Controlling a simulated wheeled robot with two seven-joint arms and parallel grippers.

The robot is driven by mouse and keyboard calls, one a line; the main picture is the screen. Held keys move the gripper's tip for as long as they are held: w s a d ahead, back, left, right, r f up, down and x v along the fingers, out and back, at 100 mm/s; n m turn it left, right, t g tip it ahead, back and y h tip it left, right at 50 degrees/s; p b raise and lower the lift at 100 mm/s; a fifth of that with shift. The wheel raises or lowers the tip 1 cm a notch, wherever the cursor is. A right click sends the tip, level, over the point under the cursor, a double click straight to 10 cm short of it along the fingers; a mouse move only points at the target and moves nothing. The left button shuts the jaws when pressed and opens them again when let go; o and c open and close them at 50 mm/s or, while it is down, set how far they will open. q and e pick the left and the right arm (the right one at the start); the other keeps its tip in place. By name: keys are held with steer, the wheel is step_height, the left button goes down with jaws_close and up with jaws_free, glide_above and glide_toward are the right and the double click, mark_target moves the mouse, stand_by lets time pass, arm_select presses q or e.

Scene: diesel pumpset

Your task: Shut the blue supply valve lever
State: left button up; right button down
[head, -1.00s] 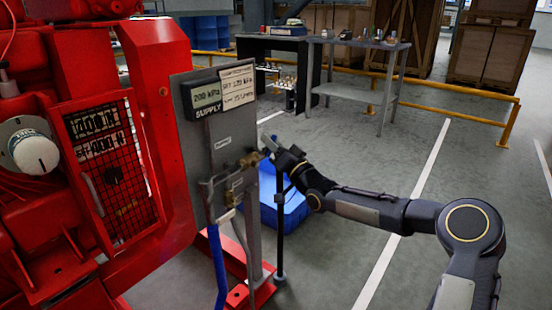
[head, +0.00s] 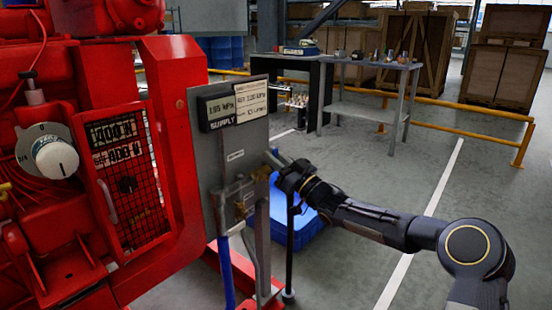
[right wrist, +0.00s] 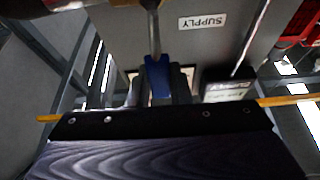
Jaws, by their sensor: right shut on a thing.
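The blue supply valve lever (right wrist: 157,78) shows in the right wrist view, running from a metal stem at the top down between my fingers. My right gripper (right wrist: 160,88) is shut on its blue grip. In the head view, my right gripper (head: 275,160) is at the right edge of the grey panel (head: 228,150), beside the brass valve body (head: 262,173). The lever is mostly hidden there by the gripper. The supply display (head: 219,108) on the panel seems to read about 185 kPa. My left gripper is not in view.
The red pumpset (head: 180,130) stands left of the panel, with a mesh guard and a round dial (head: 55,158). A blue bin (head: 308,228) is on the floor behind the panel. A workbench (head: 365,65) and yellow rail (head: 450,125) stand farther back. Floor at right is clear.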

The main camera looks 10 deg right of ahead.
steer(key=shift+f, duration=0.15)
steer(key=c, duration=1.3)
jaws_free()
steer(key=shift+s, duration=0.1)
steer(key=p+v, duration=0.1)
steer(key=v, duration=0.6)
steer(key=shift+s+d+f+p, duration=0.1)
steer(key=shift+s+d+p, duration=0.15)
steer(key=shift+p, duration=0.1)
steer(key=shift+a, duration=0.1)
